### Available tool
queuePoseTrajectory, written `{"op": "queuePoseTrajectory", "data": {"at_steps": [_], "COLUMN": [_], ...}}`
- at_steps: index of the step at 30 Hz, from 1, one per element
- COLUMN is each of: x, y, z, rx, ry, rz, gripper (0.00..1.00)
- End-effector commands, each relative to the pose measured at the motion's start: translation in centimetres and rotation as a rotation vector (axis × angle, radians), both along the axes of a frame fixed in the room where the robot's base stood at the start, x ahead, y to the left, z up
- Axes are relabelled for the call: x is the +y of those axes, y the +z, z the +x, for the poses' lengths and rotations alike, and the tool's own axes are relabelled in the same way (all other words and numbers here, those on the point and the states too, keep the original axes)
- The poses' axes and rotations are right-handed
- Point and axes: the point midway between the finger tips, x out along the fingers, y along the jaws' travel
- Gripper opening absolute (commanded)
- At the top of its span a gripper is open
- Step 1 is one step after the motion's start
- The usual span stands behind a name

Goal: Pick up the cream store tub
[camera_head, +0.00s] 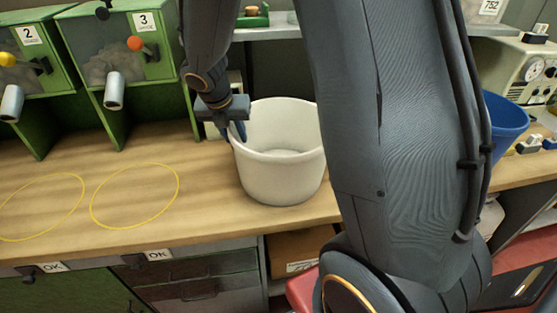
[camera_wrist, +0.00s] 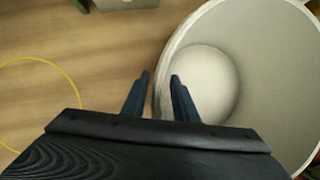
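The cream store tub (camera_head: 283,178) stands upright on the wooden bench and looks empty inside. In the wrist view the tub (camera_wrist: 275,65) fills the right side, with its opening towards the camera. My gripper (camera_head: 238,131) is at the tub's left rim, pointing down. In the wrist view my gripper (camera_wrist: 161,76) is open, with its fingers on either side of the tub wall: the left finger outside, the right finger inside. A small gap shows between the fingers and the wall. In the head view the tips are partly hidden by the rim.
Green dispensers (camera_head: 125,65) with spouts stand at the back left. Yellow rings (camera_head: 136,196) mark the clear bench to the left. A blue bucket (camera_head: 506,122) stands to the right behind my arm. Below the bench are drawers (camera_head: 195,278) and a cardboard box (camera_head: 296,250).

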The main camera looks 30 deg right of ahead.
Motion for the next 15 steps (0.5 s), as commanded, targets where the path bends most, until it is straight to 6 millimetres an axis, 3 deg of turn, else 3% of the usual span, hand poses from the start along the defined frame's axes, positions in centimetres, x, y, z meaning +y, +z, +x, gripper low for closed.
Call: {"op": "queuePoseTrajectory", "data": {"at_steps": [10,11,15], "x": [-0.24,-0.24,-0.22], "y": [-0.83,-0.83,-0.82], "z": [0.25,0.25,0.25], "rx": [0.0,0.0,-0.001], "ry": [-0.001,-0.001,-0.001], "rz": [0.0,0.0,0.001], "gripper": [0.26,0.25,0.01]}}
